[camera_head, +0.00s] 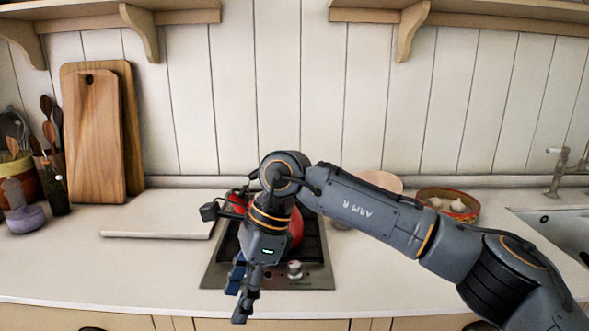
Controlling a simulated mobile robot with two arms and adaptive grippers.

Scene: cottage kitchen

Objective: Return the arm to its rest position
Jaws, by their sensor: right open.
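My right arm (372,212) comes in from the lower right, reaches across the counter and bends down at the wrist. My right gripper (238,302) points down at the front of the counter, by the left front of the hob. It is open, and I see nothing between its fingers. My left gripper is not in view.
A dark hob (318,272) with a red pot (296,228) lies behind my wrist, partly hidden. A pale board (160,215) lies left of it. A red bowl (449,204) with white items stands right, near the sink (560,228). Cutting boards (97,135) lean at the wall.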

